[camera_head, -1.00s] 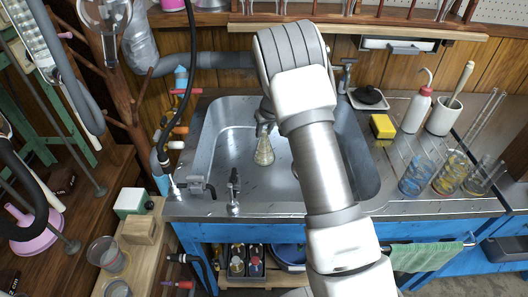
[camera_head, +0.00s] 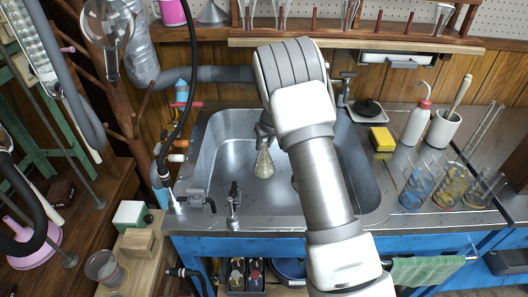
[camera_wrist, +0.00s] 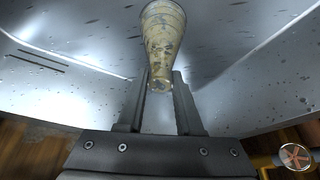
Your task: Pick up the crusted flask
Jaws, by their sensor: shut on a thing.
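The crusted flask (camera_head: 264,164) is a small conical glass flask with a yellowish, speckled crust. It hangs below my gripper (camera_head: 264,135) over the steel sink basin (camera_head: 225,150). In the wrist view the flask (camera_wrist: 163,38) points away from me, with its neck end between the two dark fingers of my gripper (camera_wrist: 160,82). The fingers are shut on the neck. My arm hides part of the right side of the basin. I cannot tell how far the flask is above the basin floor.
Taps (camera_head: 234,200) stand on the sink's front edge. To the right are a yellow sponge (camera_head: 382,139), a wash bottle (camera_head: 416,123), a white brush holder (camera_head: 442,129) and glass beakers (camera_head: 416,188). A rack of glassware (camera_head: 345,25) is behind. The basin's left half is clear.

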